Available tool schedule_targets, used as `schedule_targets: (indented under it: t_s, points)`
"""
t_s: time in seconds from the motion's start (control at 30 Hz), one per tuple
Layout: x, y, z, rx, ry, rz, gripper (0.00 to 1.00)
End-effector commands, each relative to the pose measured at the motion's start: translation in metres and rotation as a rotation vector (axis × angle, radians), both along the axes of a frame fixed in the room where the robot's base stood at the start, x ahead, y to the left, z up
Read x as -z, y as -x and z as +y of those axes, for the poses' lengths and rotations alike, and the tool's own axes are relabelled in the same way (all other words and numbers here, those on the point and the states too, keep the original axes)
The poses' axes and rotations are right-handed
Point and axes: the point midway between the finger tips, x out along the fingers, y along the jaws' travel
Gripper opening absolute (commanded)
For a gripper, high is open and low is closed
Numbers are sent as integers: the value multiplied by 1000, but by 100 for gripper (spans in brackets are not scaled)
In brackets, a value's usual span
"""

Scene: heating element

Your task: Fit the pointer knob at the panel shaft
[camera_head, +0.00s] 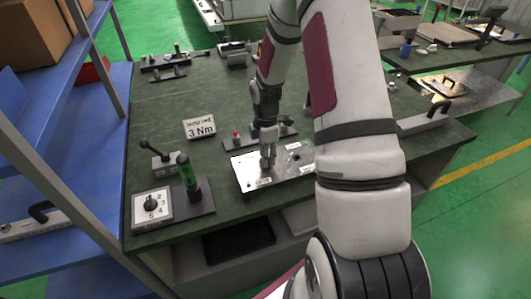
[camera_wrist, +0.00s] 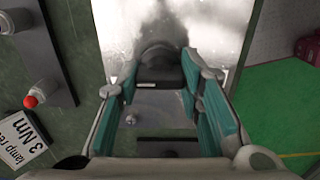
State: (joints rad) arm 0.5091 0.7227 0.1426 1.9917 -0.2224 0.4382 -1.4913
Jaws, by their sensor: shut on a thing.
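My gripper (camera_head: 268,163) points down over the silver metal panel (camera_head: 296,170) near the front of the green bench. In the wrist view, my gripper's teal-sided fingers (camera_wrist: 160,88) are shut on a dark, rounded piece, seemingly the pointer knob (camera_wrist: 158,62). The shiny panel (camera_wrist: 212,28) fills the area beyond it. The knob and fingers hide the panel shaft, so I cannot tell whether the knob is on it or apart from it.
A rack with a red-tipped part (camera_head: 237,137) lies just behind the panel.

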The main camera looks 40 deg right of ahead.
Motion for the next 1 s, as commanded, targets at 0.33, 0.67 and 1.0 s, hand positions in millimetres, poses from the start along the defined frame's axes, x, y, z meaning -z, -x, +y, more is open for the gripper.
schedule_targets:
  t_s: [0.33, 0.67, 1.0]
  points:
    - [8, 0, 0, 1, 0, 1, 17]
    - [7, 0, 0, 1, 0, 0, 57]
    - [-19, -1, -1, 1, 1, -4, 57]
